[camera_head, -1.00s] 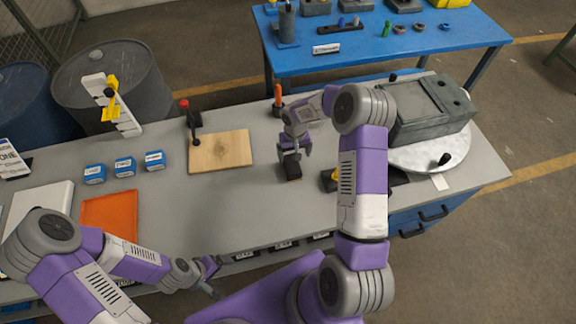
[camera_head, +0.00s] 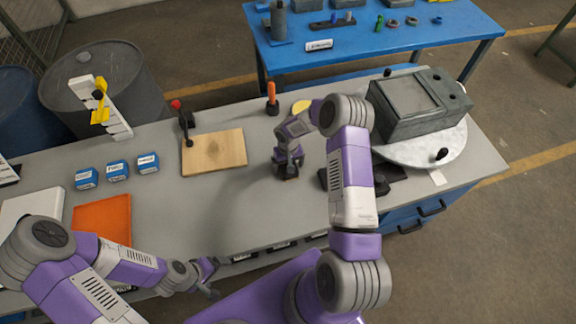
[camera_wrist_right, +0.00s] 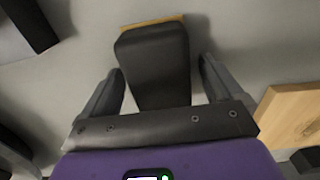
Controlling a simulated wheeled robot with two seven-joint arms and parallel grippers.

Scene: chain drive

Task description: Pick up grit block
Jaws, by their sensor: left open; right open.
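The grit block (camera_wrist_right: 152,60) is a dark block with a tan-orange edge along its far side. In the right wrist view it lies on the grey bench between the two fingers of my right gripper (camera_wrist_right: 161,68). The gripper is open, with a visible gap on each side of the block. In the head view my right gripper (camera_head: 288,168) is low over the bench and hides most of the block. My left gripper (camera_head: 210,279) is open and empty near the bench's front edge.
A wooden board (camera_head: 214,153) lies left of my right gripper, with a red-knobbed lever (camera_head: 184,118) behind it. A grey housing (camera_head: 418,104) on a round plate stands right. Blue boxes (camera_head: 117,170) and an orange mat (camera_head: 102,218) lie left. The bench centre is clear.

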